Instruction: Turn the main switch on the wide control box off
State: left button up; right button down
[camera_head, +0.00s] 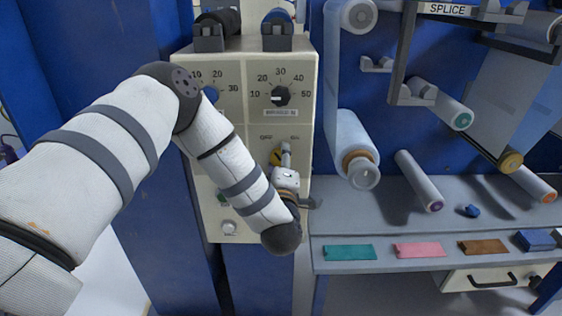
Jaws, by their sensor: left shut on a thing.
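The wide control box (242,118) is a cream panel on the blue frame, left of centre. It carries OFF and ON lettering (279,137) in its middle right part. Below the lettering, a yellow part of the main switch (275,158) shows at the left of my gripper. My left gripper (286,152) is shut on the main switch, with its arm coming in from the left across the box. The gripper and wrist hide most of the switch, so I cannot tell which way it points. My right gripper is out of view.
A black dial (280,95) and a blue dial (210,94) sit above the switch. A white knob (229,227) is low on the box. Rollers (352,140) stand close to its right, above a grey shelf (390,223) with coloured pieces.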

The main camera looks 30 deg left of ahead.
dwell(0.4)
pick_arm(q)
jog(key=o, duration=1.1)
jog(key=shift+o, duration=0.2)
jog(key=v, duration=1.2)
jog(key=shift+s, duration=0.1)
